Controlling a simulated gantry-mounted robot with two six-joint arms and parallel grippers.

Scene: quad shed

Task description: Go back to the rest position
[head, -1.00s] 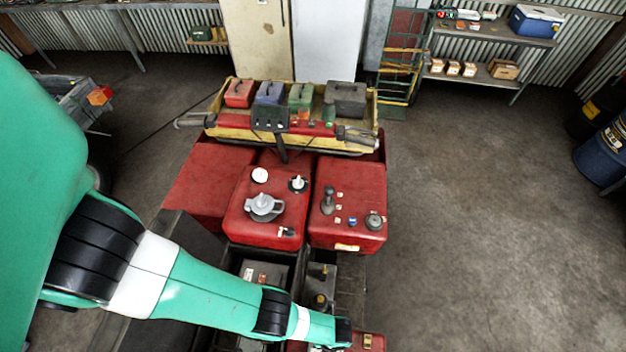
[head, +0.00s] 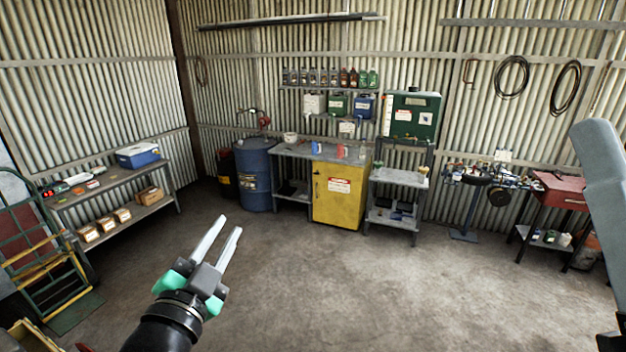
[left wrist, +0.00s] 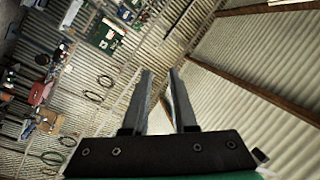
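My left gripper (head: 222,238) is raised at the lower left of the head view, with its two pale fingers apart and nothing between them. In the left wrist view the fingers (left wrist: 160,75) are also apart and empty, against the corrugated wall and roof. A grey part of an arm shows at the right edge of the head view. My right gripper is not in view.
A yellow cabinet (head: 338,193) and a blue drum (head: 257,180) stand at the far wall. A metal shelf (head: 110,183) holds a blue cooler (head: 137,155) at the left, near a green hand truck (head: 22,235). The middle floor is clear.

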